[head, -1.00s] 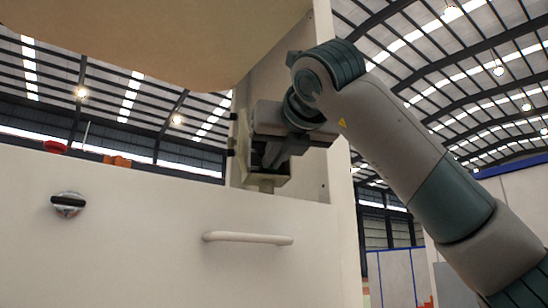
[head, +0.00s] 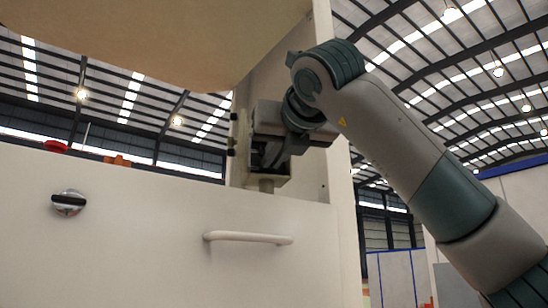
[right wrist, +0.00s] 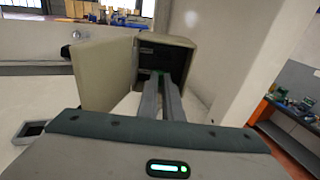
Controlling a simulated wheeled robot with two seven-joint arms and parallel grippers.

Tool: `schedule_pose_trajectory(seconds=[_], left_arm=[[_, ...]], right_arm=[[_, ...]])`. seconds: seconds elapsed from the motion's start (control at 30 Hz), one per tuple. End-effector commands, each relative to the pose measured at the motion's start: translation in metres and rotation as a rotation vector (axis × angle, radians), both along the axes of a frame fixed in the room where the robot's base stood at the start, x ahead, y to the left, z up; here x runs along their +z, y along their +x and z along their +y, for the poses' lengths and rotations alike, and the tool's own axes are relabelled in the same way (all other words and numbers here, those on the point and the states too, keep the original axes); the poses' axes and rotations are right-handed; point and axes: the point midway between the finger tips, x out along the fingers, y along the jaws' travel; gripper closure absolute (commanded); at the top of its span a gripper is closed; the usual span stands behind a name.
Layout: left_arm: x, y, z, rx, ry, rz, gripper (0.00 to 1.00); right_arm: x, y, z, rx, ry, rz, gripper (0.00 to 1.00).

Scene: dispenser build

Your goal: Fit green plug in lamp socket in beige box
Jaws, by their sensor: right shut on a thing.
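The beige box (right wrist: 181,53) stands open in the right wrist view, its door (right wrist: 103,72) swung out to the left. In the head view the box (head: 243,150) sits behind the white panel, mostly covered by my gripper. My right gripper (right wrist: 161,80) reaches into the box's dark opening with its fingers close together. A small bit of green, likely the green plug (right wrist: 160,72), shows at the fingertips; the fingers hide most of it. The lamp socket cannot be made out inside the dark box. My left gripper is not in view.
A white panel with a handle (head: 248,238) and a round black-and-silver knob (head: 69,203) stands in front. A beige board (head: 150,35) hangs above. A white post (right wrist: 258,60) rises close to the box's right side. A cluttered bench (right wrist: 295,105) is farther right.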

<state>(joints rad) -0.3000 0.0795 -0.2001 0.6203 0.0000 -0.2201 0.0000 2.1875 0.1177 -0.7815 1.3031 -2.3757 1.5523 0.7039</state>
Motion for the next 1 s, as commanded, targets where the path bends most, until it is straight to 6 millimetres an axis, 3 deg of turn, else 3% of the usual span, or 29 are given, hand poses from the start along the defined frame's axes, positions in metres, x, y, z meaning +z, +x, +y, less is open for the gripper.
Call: schedule_pose_trajectory(seconds=[1.0], left_arm=[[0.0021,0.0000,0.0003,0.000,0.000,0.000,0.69]], right_arm=[[0.0004,0.0057,0.0017,0.000,0.000,-0.001,1.00]])
